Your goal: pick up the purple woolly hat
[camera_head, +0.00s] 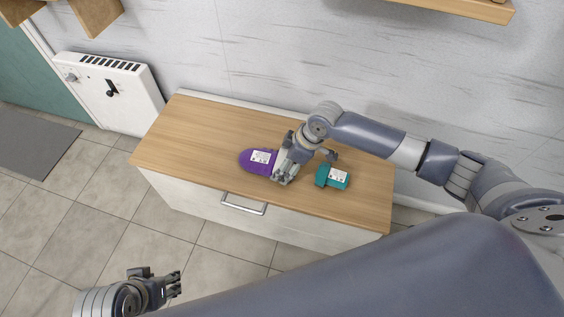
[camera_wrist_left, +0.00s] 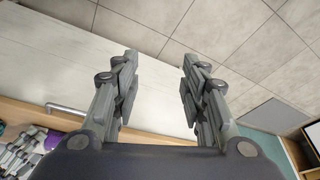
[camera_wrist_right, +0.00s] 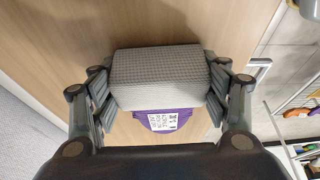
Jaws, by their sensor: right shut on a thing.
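The purple woolly hat (camera_head: 258,160) lies on the wooden top of a cabinet, with a white printed label on its purple part. In the right wrist view its grey waffle-knit brim (camera_wrist_right: 158,78) fills the space between the fingers, and the purple crown (camera_wrist_right: 170,120) with the label shows beyond it. My right gripper (camera_head: 283,177) is shut on the brim from above; in the head view it hides most of that end. I cannot tell whether the hat is clear of the top. My left gripper (camera_head: 175,284) is open and empty, in front of the cabinet, far from the hat.
A teal hat-like item (camera_head: 336,177) with a white label lies just right of my right gripper. The cabinet top (camera_head: 195,130) is bare on the left. A white heater (camera_head: 110,92) stands left of the cabinet. A wooden shelf (camera_head: 470,8) juts out at upper right.

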